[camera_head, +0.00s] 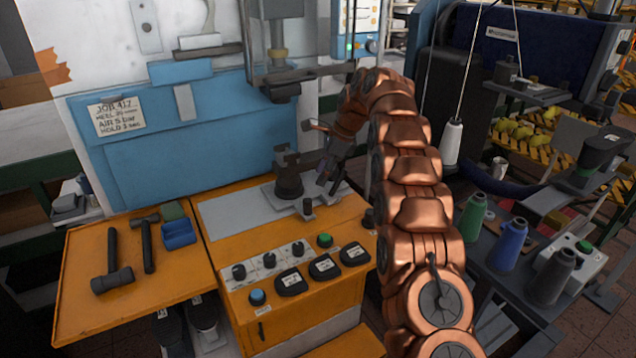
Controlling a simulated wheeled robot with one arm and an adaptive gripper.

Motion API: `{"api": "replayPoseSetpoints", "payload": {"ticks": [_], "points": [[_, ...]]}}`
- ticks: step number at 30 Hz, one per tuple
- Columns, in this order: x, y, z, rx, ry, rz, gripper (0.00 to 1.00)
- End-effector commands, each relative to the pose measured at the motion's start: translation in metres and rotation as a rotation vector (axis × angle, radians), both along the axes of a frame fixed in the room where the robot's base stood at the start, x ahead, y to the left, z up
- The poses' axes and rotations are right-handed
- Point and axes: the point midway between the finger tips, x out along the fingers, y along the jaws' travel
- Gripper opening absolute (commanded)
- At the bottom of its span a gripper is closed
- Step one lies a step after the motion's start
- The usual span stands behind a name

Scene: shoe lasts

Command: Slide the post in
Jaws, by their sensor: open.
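A dark post (288,178) stands upright on a round dark base, on the grey plate (232,215) of the orange machine. A small dark upright peg (307,206) stands in front of the base, to its right. My copper arm comes in from the right, and my gripper (327,178) is open just right of the post, above the plate. Its fingers are small and dark here, and I see nothing held between them. I cannot tell whether a fingertip touches the post or its base. The press head (283,80) hangs above the post.
The orange control panel (250,318) with knobs and buttons is in front. A side tray (75,318) at left holds hammers and a blue box (179,234). A blue machine panel (190,140) stands behind. Thread cones (508,245) stand on the right bench.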

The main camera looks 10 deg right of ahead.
Motion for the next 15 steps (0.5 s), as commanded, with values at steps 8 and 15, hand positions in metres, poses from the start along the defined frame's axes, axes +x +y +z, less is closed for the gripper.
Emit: {"api": "replayPoseSetpoints", "payload": {"ticks": [8,15], "points": [[-0.0016,-0.0043,0.0118,-0.001,0.002,0.001,0.53],[-0.0018,-0.0051,0.0132,-0.001,0.002,0.001,0.53]]}}
